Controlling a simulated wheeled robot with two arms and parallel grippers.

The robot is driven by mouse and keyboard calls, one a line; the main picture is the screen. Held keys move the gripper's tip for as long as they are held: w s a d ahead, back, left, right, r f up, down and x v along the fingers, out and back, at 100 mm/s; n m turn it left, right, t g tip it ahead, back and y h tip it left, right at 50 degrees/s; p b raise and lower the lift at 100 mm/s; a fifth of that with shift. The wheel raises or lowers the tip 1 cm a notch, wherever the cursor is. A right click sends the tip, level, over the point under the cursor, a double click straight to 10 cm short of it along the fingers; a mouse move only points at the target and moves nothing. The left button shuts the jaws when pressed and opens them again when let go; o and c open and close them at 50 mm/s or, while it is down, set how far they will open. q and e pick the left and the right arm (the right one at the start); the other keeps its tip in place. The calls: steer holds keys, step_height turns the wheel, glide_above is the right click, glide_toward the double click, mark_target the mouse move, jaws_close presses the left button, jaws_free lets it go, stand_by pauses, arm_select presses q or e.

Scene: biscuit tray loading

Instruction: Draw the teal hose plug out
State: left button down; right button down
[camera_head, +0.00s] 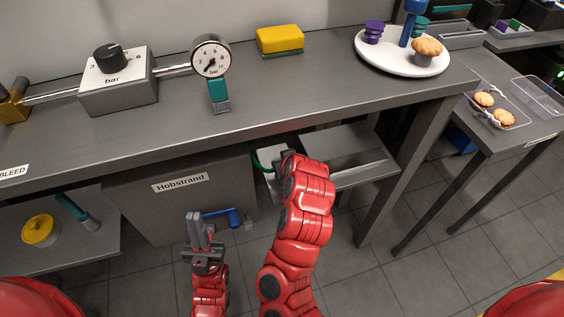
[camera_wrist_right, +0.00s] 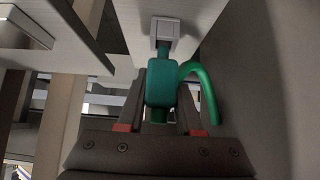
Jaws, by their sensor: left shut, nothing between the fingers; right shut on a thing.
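The teal hose plug (camera_wrist_right: 161,82) is between the fingers of my right gripper (camera_wrist_right: 162,90) in the right wrist view. Its narrow neck reaches up to the grey square socket (camera_wrist_right: 165,34); how deep it sits there I cannot tell. A green hose (camera_wrist_right: 206,88) curves down beside the plug on the right. In the head view the green hose (camera_head: 260,162) shows under the bench, while the plug is hidden by my right arm. My left gripper (camera_head: 201,219) is shut and empty, in front of the cabinet and close to a blue lever (camera_head: 222,214).
The cabinet marked Hobstrand (camera_head: 185,205) hangs under the grey bench (camera_head: 330,97). On the bench are a pressure gauge (camera_head: 211,57), a regulator box (camera_head: 118,88), a yellow sponge (camera_head: 280,38) and a white plate (camera_head: 385,61). A lower shelf (camera_head: 365,175) and the bench leg (camera_head: 385,200) stand right.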

steer(key=shift+r+p, duration=1.15)
steer(key=shift+r, duration=0.4)
steer(key=shift+f, duration=0.1)
